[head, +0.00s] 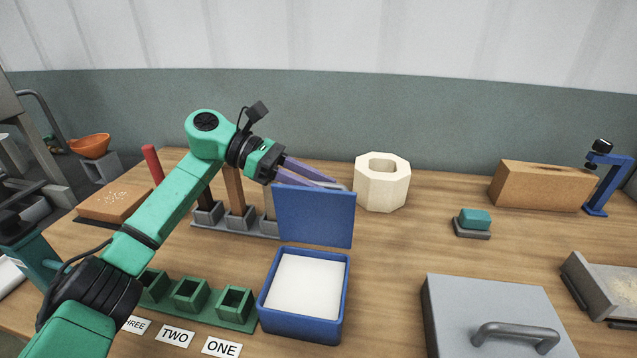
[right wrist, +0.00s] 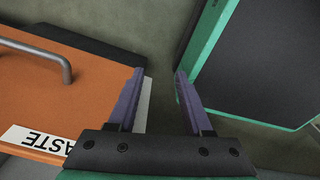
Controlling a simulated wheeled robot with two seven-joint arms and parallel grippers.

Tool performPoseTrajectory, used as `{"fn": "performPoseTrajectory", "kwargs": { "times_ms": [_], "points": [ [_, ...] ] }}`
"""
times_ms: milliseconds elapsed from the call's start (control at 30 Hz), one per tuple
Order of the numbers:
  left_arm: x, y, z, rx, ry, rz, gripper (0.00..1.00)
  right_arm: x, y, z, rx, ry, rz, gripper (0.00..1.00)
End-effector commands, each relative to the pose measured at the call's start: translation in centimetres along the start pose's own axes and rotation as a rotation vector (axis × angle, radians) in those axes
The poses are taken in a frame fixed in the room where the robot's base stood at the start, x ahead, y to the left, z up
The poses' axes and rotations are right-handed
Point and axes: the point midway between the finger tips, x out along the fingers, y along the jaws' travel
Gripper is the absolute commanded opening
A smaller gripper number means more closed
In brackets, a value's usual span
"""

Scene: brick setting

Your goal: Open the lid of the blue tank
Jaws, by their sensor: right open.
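The blue tank (head: 302,328) stands on the wooden table, open at the top, with white contents inside. Its blue lid (head: 314,218) stands roughly upright at the tank's far edge. My left gripper (head: 338,186) is at the lid's upper edge, its purple fingers reaching behind it from the left. The lid partly hides the fingertips, so I cannot tell whether they touch it or how far apart they are. My right gripper (right wrist: 158,75) is open and empty in the right wrist view, away from the tank; it is not in the head view.
Green square holders (head: 190,294) stand left of the tank, with number cards in front. A cream octagonal ring (head: 382,182) stands behind the lid. A grey box lid with a handle (head: 490,305) is at right. An orange surface labelled "ASTE" (right wrist: 60,100) lies beside my right gripper.

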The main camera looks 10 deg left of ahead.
Motion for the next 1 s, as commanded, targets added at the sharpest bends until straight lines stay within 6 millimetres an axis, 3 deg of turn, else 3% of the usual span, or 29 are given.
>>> {"fn": "performPoseTrajectory", "kwargs": {
  "times_ms": [33, 267, 800, 1000],
  "points": [
    [0.4, 0.0, -1.0, -0.011, 0.017, -0.008, 0.47, 0.1, 0.0, 0.0, 0.000, 0.000, 0.000, 0.50],
    [-1.1, 0.1, -1.1, -0.011, 0.018, -0.004, 0.47, 0.4, -0.2, 0.0, 0.001, 0.000, -0.003, 0.50],
    [-12.6, -0.1, 0.2, -0.003, 0.004, 0.005, 0.47, 0.5, -0.3, 0.0, 0.001, 0.000, -0.004, 0.50],
    [-14.4, -0.2, 0.1, 0.000, 0.003, 0.001, 0.47, 0.3, -0.3, 0.0, 0.001, 0.000, -0.004, 0.50]
  ]
}}
